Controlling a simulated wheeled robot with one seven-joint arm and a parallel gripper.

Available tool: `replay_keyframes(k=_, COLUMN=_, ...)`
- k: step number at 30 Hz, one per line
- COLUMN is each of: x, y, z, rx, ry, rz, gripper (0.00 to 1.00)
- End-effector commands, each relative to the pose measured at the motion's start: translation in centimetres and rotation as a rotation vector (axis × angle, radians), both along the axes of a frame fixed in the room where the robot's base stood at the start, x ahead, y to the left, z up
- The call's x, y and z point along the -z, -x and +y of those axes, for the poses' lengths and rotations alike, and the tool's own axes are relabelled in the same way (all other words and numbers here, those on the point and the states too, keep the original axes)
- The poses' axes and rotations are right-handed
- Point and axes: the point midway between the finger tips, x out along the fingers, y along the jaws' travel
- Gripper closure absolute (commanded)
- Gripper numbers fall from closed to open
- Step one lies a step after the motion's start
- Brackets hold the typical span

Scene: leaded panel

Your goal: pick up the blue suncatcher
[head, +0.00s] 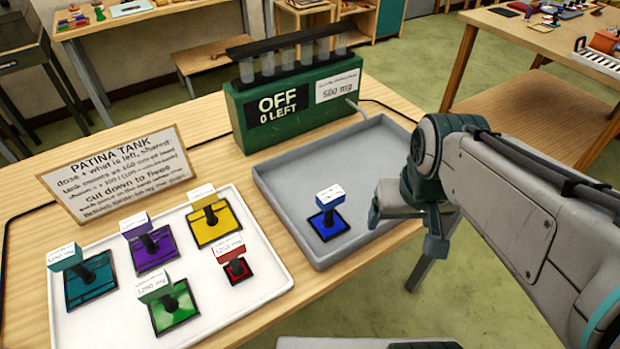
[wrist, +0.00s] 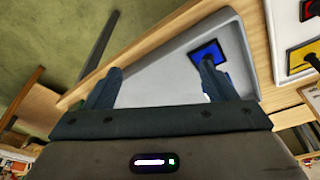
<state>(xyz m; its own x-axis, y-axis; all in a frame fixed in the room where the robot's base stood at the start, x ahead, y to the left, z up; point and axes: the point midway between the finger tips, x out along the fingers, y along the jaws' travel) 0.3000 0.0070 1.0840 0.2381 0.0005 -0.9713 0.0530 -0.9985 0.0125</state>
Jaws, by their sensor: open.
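The blue suncatcher (head: 328,224) is a small blue square with a dark border. It lies alone in the grey tray (head: 290,225), with a dark upright stem and a white-topped blue tag above it. In the wrist view its blue square (wrist: 208,53) shows near one finger, which overlaps its lower edge. My gripper (head: 405,225) is to the right of the suncatcher in the head view, over the tray's right side. In the wrist view my gripper (wrist: 158,88) has its two fingers wide apart with nothing between them but the tray floor.
A white tray (head: 70,328) at left holds several other suncatchers: teal, purple, yellow, green and red. A green tank unit (head: 290,112) reading "OFF 0 LEFT" stands behind the grey tray. A "PATINA TANK" sign (head: 120,172) stands at back left. The grey tray is otherwise empty.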

Motion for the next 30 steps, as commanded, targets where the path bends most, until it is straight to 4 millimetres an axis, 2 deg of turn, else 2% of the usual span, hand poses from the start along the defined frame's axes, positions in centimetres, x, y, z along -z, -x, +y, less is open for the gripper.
replay_keyframes(k=5, x=-1.7, y=-4.0, z=2.9, rx=-0.166, ry=0.037, rz=0.079, gripper=0.22)
replay_keyframes(k=10, x=-2.6, y=-7.7, z=6.9, rx=-0.356, ry=0.059, rz=0.16, gripper=0.22)
replay_keyframes(k=15, x=-2.8, y=-10.0, z=9.9, rx=-0.487, ry=0.065, rz=0.213, gripper=0.22)
replay_keyframes(k=19, x=-2.6, y=-10.8, z=11.0, rx=-0.533, ry=0.065, rz=0.233, gripper=0.22)
replay_keyframes(k=23, x=-1.1, y=-10.9, z=11.1, rx=-0.542, ry=0.066, rz=0.24, gripper=0.22)
replay_keyframes(k=30, x=3.6, y=-10.9, z=11.1, rx=-0.539, ry=0.065, rz=0.24, gripper=0.22)
